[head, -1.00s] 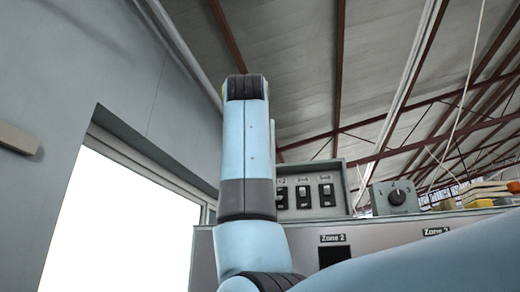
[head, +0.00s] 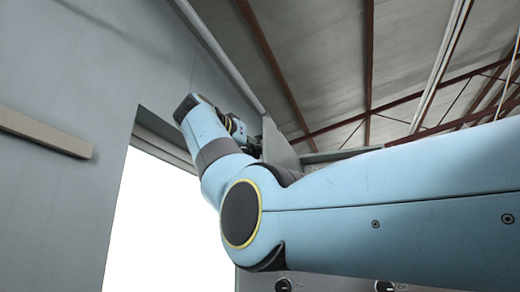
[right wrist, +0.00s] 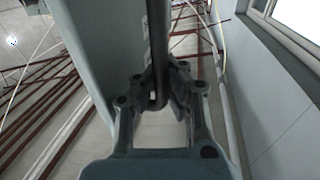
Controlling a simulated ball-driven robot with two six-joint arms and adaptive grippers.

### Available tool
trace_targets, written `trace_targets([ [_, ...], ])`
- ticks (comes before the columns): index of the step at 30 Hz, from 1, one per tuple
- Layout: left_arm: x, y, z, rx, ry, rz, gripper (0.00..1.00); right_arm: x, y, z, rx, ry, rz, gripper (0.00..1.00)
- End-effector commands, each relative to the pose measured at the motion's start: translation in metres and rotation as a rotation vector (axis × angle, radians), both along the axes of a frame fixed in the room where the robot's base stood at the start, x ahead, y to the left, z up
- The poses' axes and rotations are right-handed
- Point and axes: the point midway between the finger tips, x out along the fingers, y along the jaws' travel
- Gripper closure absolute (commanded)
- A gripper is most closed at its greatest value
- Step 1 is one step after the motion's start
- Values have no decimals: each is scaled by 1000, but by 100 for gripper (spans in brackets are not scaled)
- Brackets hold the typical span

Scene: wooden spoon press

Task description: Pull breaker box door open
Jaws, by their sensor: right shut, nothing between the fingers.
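A grey flat panel (head: 280,150), which looks like the breaker box door, stands steeply tilted just right of my right gripper (head: 243,135) in the head view. My blue right arm hides most of the box behind it. In the right wrist view the grey panel (right wrist: 98,45) is close on the left. A dark upright bar (right wrist: 158,45) with a curved lower end, probably its handle, lines up with my right gripper (right wrist: 158,98). The gripper is shut with nothing held; whether it touches the bar is unclear. My left gripper is out of view.
A grey wall with a bright window opening (head: 155,225) is at the left, with a ledge (head: 45,131) on it. The lower part of a control panel with knobs (head: 283,285) shows beneath my arm. Roof beams and hanging cables are above.

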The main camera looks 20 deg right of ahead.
Motion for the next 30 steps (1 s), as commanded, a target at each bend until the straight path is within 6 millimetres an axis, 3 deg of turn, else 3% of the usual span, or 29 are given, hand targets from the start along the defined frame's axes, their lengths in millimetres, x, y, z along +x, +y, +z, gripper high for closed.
trace_targets([
  [13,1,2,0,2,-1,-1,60,2,3,-4,4,9,-1,100],
  [19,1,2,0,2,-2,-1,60,2,2,-2,3,5,-2,77],
  [30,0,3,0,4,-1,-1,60,1,1,-1,1,2,-4,77],
])
